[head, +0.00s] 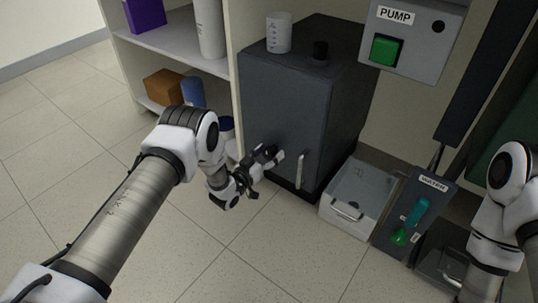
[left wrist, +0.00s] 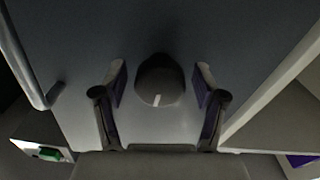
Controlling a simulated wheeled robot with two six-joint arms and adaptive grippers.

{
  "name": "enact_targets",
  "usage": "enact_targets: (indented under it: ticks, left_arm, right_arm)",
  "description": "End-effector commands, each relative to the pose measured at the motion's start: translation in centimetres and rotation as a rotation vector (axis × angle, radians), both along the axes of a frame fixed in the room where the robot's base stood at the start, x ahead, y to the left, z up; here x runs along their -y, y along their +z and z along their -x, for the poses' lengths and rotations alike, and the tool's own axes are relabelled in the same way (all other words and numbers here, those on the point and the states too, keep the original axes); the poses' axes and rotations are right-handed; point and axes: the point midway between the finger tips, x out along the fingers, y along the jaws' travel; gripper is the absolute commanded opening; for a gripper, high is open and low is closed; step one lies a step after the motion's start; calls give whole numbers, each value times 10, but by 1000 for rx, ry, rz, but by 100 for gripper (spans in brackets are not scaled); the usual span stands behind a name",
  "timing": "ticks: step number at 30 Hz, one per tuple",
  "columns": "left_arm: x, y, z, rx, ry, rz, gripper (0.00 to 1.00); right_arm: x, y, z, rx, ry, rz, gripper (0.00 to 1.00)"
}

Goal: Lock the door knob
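The dark grey cabinet door (head: 268,122) has a vertical bar handle (head: 300,170). My left gripper (head: 272,156) is in front of the door, left of this handle. In the left wrist view the round dark door knob (left wrist: 160,75) has a short white mark that points to the bottom of the picture. The left gripper (left wrist: 160,92) has its fingers on either side of the knob, with a gap on both sides. The knob is hidden behind the gripper in the head view.
A white shelf unit (head: 180,45) stands left of the cabinet. A PUMP panel (head: 412,38) is above right. A grey bin (head: 356,199) and a WATER panel (head: 413,212) are right of the door.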

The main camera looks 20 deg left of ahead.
Motion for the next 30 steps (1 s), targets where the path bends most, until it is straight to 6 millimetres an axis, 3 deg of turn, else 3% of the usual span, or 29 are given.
enact_targets:
  ticks: [1,4,5,19,30]
  left_arm:
    - [0,0,0,0,0,0,51]
    - [0,0,0,-1,0,0,15]
    - [0,0,0,-1,0,0,11]
    - [0,0,1,18,0,-53,11]
    - [0,2,1,104,0,-291,11]
  right_arm:
    - [0,0,0,0,0,0,40]
    - [0,0,0,0,0,0,40]
    - [0,0,0,0,0,0,40]
    - [0,5,0,-1,1,0,40]
    - [0,21,1,-3,4,-1,40]
